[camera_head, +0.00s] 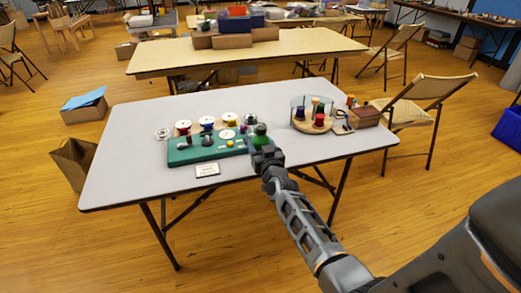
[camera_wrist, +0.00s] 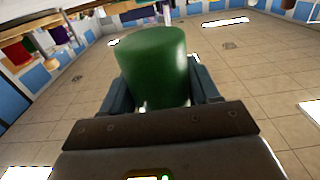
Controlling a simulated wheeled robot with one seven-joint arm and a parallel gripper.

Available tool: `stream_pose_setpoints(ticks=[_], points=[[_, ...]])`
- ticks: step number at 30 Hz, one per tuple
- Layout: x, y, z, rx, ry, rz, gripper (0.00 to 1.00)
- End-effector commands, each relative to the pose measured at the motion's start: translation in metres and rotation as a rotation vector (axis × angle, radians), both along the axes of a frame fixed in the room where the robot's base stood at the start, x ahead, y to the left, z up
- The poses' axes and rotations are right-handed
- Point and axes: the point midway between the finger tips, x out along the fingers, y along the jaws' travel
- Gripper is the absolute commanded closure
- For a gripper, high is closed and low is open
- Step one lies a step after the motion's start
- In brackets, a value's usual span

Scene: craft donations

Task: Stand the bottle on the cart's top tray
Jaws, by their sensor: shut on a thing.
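My gripper (camera_head: 264,150) is at the front edge of the grey-topped table, shut on a green rounded thing (camera_head: 261,131) that I take for the bottle. In the wrist view the green bottle (camera_wrist: 152,55) sits between the two dark fingers (camera_wrist: 155,88) and its smooth wide end shows. Its lower part is hidden by my gripper. In the head view I cannot tell whether it touches the table. A low grey stand with trays (camera_head: 152,27), perhaps the cart, is far off at the back left with things on it.
A folding chair (camera_head: 430,100) is at right. A tan table (camera_head: 290,45) stands behind. Open floor (camera_head: 60,230) lies at left.

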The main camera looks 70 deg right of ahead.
Motion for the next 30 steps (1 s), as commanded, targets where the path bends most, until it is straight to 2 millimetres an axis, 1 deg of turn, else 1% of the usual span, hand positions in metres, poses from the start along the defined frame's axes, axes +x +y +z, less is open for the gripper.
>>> stream_pose_setpoints(ticks=[3, 6, 8, 11, 18, 22, 23, 30], points=[[0.000, 0.000, -0.019, -0.001, 0.000, -0.001, 0.77], [0.000, -0.001, -0.032, -0.001, 0.000, -0.001, 0.77], [0.000, -0.001, -0.037, -0.001, 0.000, -0.001, 0.77], [0.000, -0.001, -0.040, -0.002, -0.001, 0.000, 0.77], [0.000, 0.000, -0.038, -0.002, -0.001, 0.000, 0.77], [0.000, 0.000, -0.042, -0.002, -0.001, 0.000, 0.77], [0.000, 0.000, -0.043, 0.000, 0.000, 0.000, 0.39], [0.000, 0.000, -0.042, 0.000, 0.000, 0.000, 0.16]])
